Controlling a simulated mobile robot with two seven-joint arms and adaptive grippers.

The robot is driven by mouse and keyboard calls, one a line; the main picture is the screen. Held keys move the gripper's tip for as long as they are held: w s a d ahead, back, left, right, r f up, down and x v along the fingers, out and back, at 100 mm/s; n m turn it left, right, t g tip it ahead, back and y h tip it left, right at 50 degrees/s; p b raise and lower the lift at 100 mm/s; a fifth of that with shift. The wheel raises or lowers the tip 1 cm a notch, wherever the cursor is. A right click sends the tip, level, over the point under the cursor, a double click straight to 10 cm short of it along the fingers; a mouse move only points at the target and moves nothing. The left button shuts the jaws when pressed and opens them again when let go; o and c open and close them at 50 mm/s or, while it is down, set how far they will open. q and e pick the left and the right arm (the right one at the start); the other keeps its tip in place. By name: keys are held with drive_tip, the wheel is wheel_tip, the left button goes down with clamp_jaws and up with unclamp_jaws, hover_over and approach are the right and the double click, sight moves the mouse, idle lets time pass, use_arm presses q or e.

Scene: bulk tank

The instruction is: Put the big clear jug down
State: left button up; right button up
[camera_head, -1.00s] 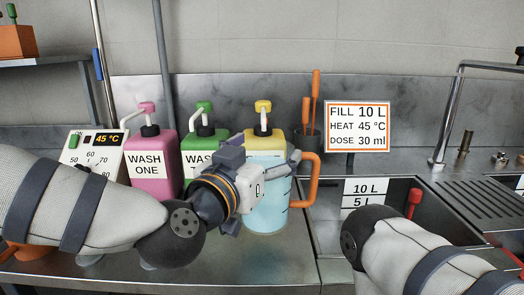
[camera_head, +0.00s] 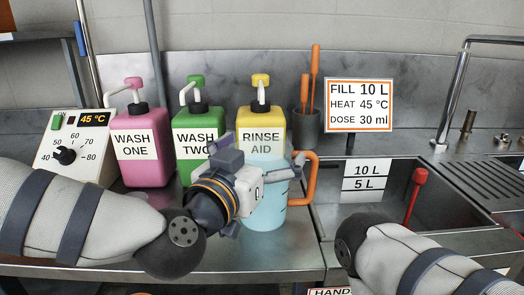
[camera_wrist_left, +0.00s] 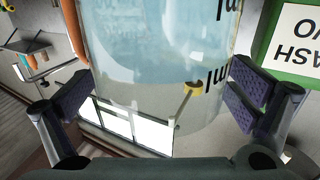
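The big clear jug (camera_head: 268,205) with an orange handle (camera_head: 313,180) and light blue liquid is upright at the counter's front, in front of the rinse aid bottle (camera_head: 262,125). My left gripper (camera_head: 268,185) reaches it from the left and is shut around its body. In the left wrist view, the jug (camera_wrist_left: 150,60) fills the space between the two dark finger pads (camera_wrist_left: 165,98). The jug's base is at or very close to the counter; I cannot tell whether it touches. My right arm shows at lower right, but its gripper is out of view.
Pink (camera_head: 142,165) and green (camera_head: 197,125) pump bottles and a heater box (camera_head: 75,150) stand to the left. A dark holder (camera_head: 306,128) and a sign (camera_head: 359,105) are behind the jug. The sink (camera_head: 400,205), with a red-handled tool (camera_head: 417,195), opens to the right.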

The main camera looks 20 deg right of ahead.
use_arm(q)
drive_tip(key=shift+r, duration=0.15)
drive_tip(key=v, duration=1.2)
drive_tip(key=shift+p, duration=0.4)
use_arm(e)
drive_tip(key=shift+w+r, duration=0.4)
drive_tip(key=shift+r, duration=0.05)
drive_tip(key=shift+s, duration=0.1)
